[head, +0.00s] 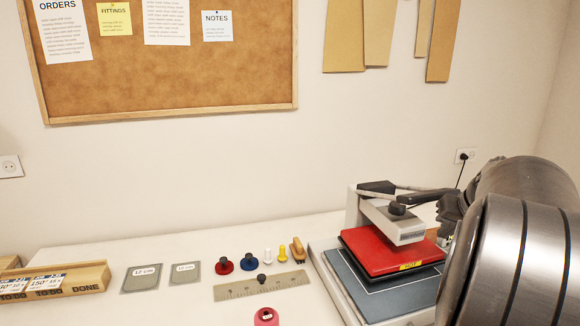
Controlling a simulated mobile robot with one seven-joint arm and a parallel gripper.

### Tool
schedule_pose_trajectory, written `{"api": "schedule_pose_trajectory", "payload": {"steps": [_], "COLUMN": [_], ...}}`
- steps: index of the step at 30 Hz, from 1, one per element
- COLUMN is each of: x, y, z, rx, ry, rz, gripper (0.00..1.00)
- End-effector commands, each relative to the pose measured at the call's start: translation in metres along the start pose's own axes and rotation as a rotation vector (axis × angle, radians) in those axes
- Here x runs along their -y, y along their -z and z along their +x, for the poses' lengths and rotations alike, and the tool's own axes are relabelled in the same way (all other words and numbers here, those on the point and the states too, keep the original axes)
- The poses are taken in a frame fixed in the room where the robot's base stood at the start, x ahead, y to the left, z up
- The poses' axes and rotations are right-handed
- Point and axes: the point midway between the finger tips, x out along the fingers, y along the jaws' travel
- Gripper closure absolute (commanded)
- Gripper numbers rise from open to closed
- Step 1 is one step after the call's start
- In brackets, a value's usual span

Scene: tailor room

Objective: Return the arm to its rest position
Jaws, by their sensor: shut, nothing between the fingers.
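My arm (505,250) reaches in from the right edge, its large metallic links close to the camera. My gripper (447,208) shows as a small dark jointed part just left of these links, beside the top of the heat press. Its fingers are partly hidden and hard to tell from the press's dark parts. It is shut and I see nothing held in it. Whether it touches the press cannot be told.
The heat press has a red platen (385,248) and a grey-blue base (375,290). Left of it lie a ruler (235,291), red and blue knobbed pieces, a pink spool (266,317), two grey plates and a wooden tray (90,277). The wall is behind.

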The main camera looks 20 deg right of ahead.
Motion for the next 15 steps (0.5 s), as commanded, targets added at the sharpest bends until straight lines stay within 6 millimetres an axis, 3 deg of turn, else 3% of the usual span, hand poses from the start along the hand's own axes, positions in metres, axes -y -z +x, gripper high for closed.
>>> {"api": "schedule_pose_trajectory", "payload": {"steps": [1, 5, 9, 15], "x": [0.024, 0.079, 0.139, 0.201], "y": [-0.009, -0.039, -0.085, -0.165], "z": [-0.005, -0.014, -0.026, -0.044], "rx": [0.007, 0.031, 0.061, 0.090], "ry": [0.001, 0.005, 0.016, 0.028], "rz": [-0.029, -0.091, -0.174, -0.300], "gripper": [1.00, 1.00, 1.00, 1.00]}}
